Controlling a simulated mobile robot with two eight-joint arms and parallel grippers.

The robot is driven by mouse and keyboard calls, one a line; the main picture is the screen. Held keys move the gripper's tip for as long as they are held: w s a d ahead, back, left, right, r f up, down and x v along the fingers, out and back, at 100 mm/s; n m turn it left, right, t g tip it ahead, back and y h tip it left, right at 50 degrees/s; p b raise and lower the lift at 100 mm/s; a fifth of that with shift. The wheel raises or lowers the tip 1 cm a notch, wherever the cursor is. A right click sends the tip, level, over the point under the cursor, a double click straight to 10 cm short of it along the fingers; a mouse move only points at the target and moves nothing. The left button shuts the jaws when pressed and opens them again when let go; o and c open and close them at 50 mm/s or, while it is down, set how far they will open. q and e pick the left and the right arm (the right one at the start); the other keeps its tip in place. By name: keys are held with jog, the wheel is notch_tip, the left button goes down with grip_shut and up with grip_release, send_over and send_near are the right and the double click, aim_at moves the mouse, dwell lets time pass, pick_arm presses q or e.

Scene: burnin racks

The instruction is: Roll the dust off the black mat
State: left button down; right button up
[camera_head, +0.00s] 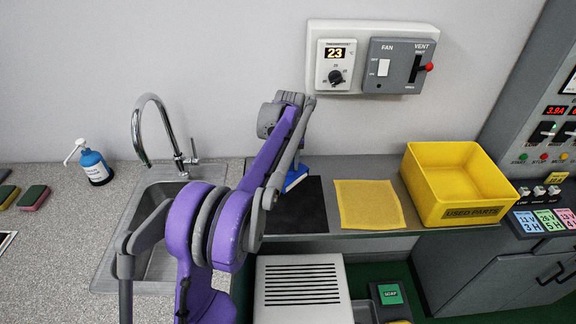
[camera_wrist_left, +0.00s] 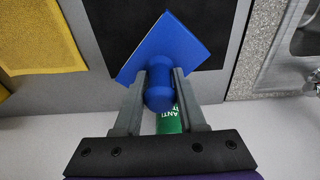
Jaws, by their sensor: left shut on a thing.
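The black mat (camera_head: 304,214) lies flat on the grey bench behind my purple left arm, which covers its left part. It also shows in the left wrist view (camera_wrist_left: 118,22). My left gripper (camera_wrist_left: 159,75) is shut on the round blue handle of a blue tool (camera_wrist_left: 178,42). The tool's flat, square head lies over the mat, turned at an angle. I cannot tell whether it touches the mat. The tool shows partly in the head view (camera_head: 296,178) at the mat's back edge. No roller is clearly visible, and no dust can be made out. My right gripper is not in view.
A yellow cloth (camera_head: 368,205) lies right of the mat, then a yellow bin (camera_head: 455,209) marked USED PARTS. A green object (camera_wrist_left: 170,122) with lettering stands behind the tool. A sink (camera_head: 150,214) is left. A thermostat and fan panel (camera_head: 398,66) hang on the wall.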

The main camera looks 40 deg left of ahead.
pick_arm(q)
jog(key=shift+w+a+r+p, duration=0.15)
jog(key=shift+r+p, duration=0.2)
jog(key=shift+r, duration=0.55)
jog(key=shift+r+p, duration=0.45)
jog(key=shift+r, duration=0.55)
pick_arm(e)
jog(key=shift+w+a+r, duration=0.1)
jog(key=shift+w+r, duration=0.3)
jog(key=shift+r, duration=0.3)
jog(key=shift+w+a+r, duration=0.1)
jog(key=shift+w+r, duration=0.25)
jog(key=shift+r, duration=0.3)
